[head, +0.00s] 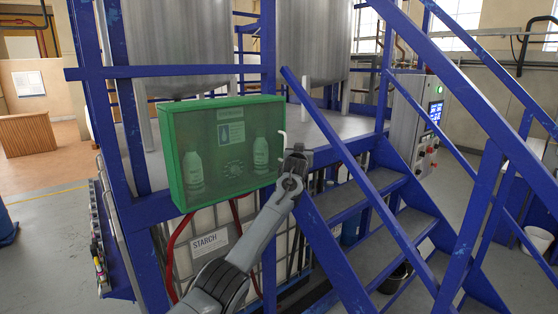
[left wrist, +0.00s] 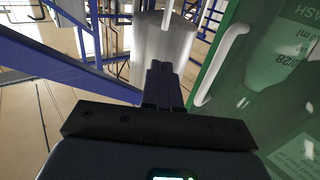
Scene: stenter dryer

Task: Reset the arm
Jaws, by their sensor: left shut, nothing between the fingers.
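My left gripper (head: 298,148) is at the end of the grey arm that rises from the bottom of the head view. It appears just right of the green box (head: 180,185). In the left wrist view its fingers (left wrist: 161,82) are together with nothing between them. The box has a see-through green front with a white handle (head: 281,141) on its right side. In the left wrist view the handle (left wrist: 219,65) is right of the fingers, apart from them. The front looks closed in the head view. My right gripper is in neither view.
Two bottles (head: 193,170) (head: 261,153) show inside the box. Blue stair rails (head: 345,150) and steps (head: 345,200) stand close on the right. A caged tank labelled STARCH (head: 210,243) is below. A control cabinet (head: 408,120) stands farther right.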

